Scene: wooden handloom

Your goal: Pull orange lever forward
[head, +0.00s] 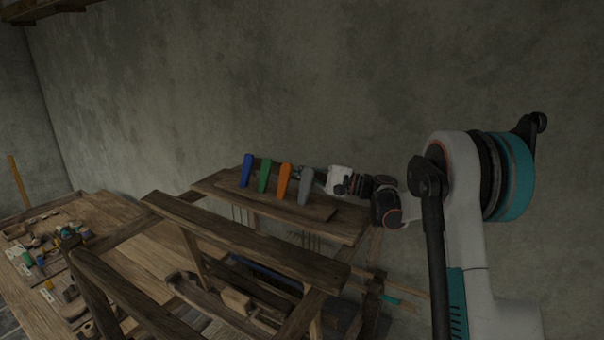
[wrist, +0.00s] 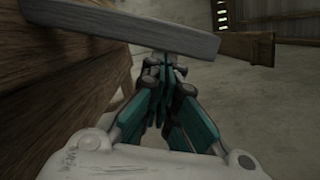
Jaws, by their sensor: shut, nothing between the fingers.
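The orange lever (head: 284,181) stands upright on the loom's top board, third from the left in a row, between the green lever (head: 264,175) and the grey lever (head: 306,187). My gripper (head: 317,175) reaches in from the right, its tip close behind the grey lever and partly hidden by it. In the wrist view my gripper (wrist: 166,66) shows its teal fingers together, with nothing between them. A grey bar, which looks like the grey lever (wrist: 130,28), crosses just ahead of the fingertips; I cannot tell if they touch. The orange lever is not visible in the wrist view.
A blue lever (head: 247,170) stands at the left end of the row. The loom's wooden beams (head: 245,240) lie in front and below. A workbench with small items (head: 40,250) is at left. The concrete wall (head: 250,90) rises behind.

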